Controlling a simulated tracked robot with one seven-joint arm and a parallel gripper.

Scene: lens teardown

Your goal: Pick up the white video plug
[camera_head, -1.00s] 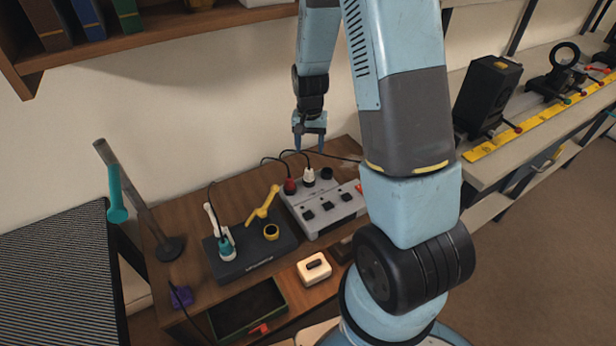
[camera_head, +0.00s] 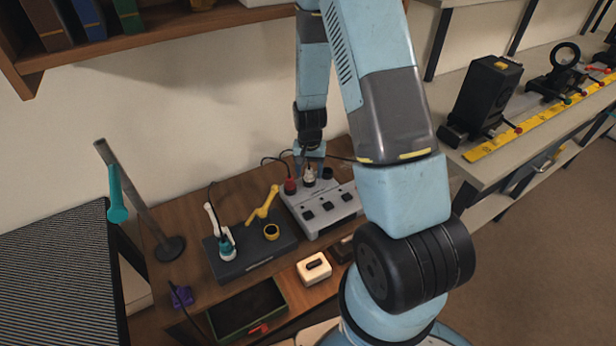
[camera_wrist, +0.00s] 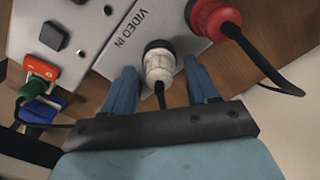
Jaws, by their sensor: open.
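The white video plug (camera_wrist: 158,66) sits upright in the back edge of the grey switch box, beside the "VIDEO IN" label, with its black cable running off. It also shows in the head view (camera_head: 309,176). My gripper (camera_wrist: 158,82) is open, with one blue finger on each side of the plug. I cannot tell whether either finger touches it. In the head view my gripper (camera_head: 310,160) is over the plug and partly hides it. The grey box (camera_head: 335,213) has several black buttons on top.
A red plug (camera_wrist: 214,18) with a black cable stands close beside the white one. A black socket (camera_head: 328,172) is on its other side. A dark base (camera_head: 260,262) with a yellow lever stands to the left.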

